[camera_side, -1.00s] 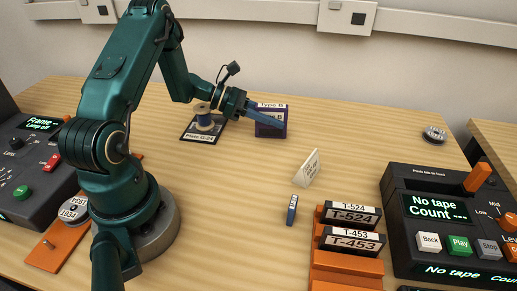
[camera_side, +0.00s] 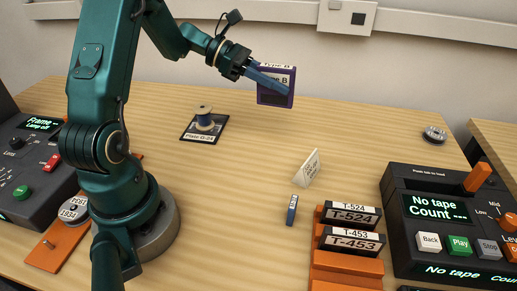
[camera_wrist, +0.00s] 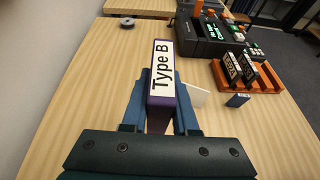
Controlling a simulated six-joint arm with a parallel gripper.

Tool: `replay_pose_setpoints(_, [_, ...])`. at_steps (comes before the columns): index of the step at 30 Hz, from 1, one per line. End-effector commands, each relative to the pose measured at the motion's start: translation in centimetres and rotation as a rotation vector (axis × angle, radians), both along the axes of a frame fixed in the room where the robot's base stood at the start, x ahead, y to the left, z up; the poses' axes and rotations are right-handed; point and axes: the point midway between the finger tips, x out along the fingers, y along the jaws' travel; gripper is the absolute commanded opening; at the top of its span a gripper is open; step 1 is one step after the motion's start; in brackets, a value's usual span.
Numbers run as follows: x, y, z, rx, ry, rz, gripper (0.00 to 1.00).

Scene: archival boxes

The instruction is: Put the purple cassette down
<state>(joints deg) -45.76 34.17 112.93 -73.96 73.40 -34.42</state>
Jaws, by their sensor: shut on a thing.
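The purple cassette (camera_side: 268,98) has a white "Type B" label along its top edge and is upright. My gripper (camera_side: 275,84) is shut on it, with blue fingers on its two broad sides, and holds it in the air above the back of the table. In the wrist view the cassette (camera_wrist: 162,80) sits between the blue fingers of my gripper (camera_wrist: 160,100), label facing the camera. Its lower part is hidden there.
A spool on a dark plate (camera_side: 203,124) stands left of the cassette. A white card (camera_side: 307,168), a small blue item (camera_side: 292,210), an orange rack (camera_side: 345,265) with two black cassettes and a "No tape" machine (camera_side: 445,215) are nearer the front right. The back middle table is clear.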

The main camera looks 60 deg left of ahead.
Motion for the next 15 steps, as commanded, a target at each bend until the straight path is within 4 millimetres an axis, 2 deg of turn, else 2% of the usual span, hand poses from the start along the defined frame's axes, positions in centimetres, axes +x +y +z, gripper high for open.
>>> replay_pose_setpoints(5, [-2.9,-6.1,0.8,0.001,-0.001,-0.386,0.00])
replay_pose_setpoints(9, [-7.2,-10.9,1.0,0.000,0.001,-0.771,0.00])
replay_pose_setpoints(12, [-10.9,-13.2,0.8,-0.001,0.002,-1.066,0.00])
replay_pose_setpoints(15, [-13.7,-14.3,0.6,-0.003,0.002,-1.293,0.00])
